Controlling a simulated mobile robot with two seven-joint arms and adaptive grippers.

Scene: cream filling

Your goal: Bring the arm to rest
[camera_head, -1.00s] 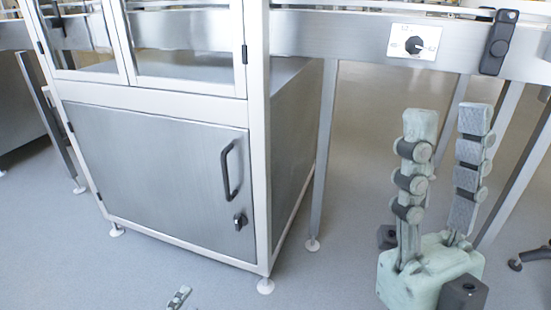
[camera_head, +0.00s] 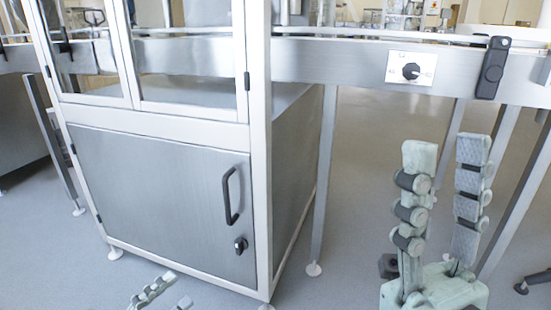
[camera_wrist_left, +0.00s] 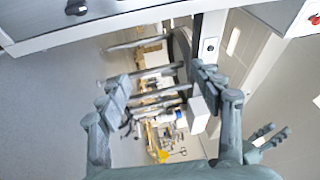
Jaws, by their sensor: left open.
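My left gripper (camera_head: 177,289) shows only by its grey-green fingertips at the bottom edge of the head view, left of centre, in front of the metal cabinet. In the left wrist view its two fingers (camera_wrist_left: 160,88) stand well apart with nothing between them. My right gripper (camera_head: 447,155) is at the lower right of the head view, fingers pointing up and apart, with nothing between them. Its base is cut by the bottom edge.
A steel cabinet (camera_head: 165,200) with a black handle (camera_head: 231,196) stands at left centre. A metal rail (camera_head: 345,66) with a dial plate (camera_head: 411,69) and a black latch (camera_head: 494,68) runs across the top on legs.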

